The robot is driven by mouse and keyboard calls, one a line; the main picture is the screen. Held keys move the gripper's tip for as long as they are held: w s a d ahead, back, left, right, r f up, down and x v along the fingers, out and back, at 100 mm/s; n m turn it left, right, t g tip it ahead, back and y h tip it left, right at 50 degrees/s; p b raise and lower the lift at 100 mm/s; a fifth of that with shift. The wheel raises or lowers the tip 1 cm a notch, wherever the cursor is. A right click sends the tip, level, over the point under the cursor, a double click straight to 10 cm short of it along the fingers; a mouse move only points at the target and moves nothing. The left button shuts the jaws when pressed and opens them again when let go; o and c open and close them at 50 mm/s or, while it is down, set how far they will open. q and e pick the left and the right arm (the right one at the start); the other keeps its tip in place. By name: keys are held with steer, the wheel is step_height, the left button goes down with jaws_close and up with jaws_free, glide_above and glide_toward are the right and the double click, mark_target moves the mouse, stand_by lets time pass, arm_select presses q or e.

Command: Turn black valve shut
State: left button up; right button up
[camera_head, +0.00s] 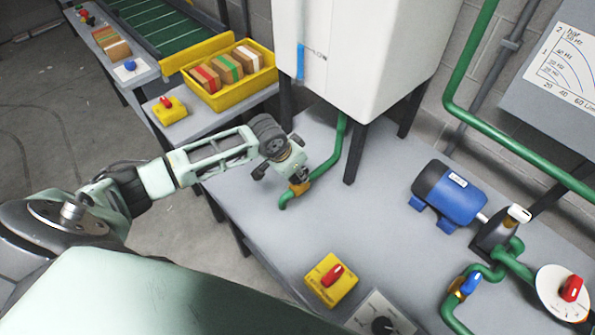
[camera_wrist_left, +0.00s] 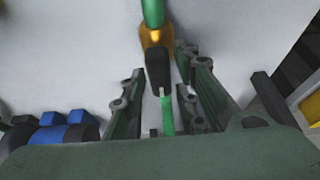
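The black valve handle (camera_wrist_left: 157,70) shows in the left wrist view, on a brass valve body (camera_wrist_left: 157,37) in a green pipe. In the head view the brass body (camera_head: 300,188) sits low on the green pipe under the white tank; my gripper hides the handle there. My left gripper (camera_head: 284,163) is over the valve. In the left wrist view its two fingers (camera_wrist_left: 160,88) are apart, one on each side of the handle's end, with gaps visible. I cannot tell whether either finger touches it. My right gripper is not in view.
The white tank (camera_head: 365,50) stands on dark legs behind the valve. A blue motor (camera_head: 448,193), a blue-handled valve (camera_head: 469,284) and a yellow switch box (camera_head: 330,282) are to the right. A yellow crate (camera_head: 232,88) stands back left. Bare grey bench lies around the valve.

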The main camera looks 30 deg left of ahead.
arm_select(q)
jaws_close()
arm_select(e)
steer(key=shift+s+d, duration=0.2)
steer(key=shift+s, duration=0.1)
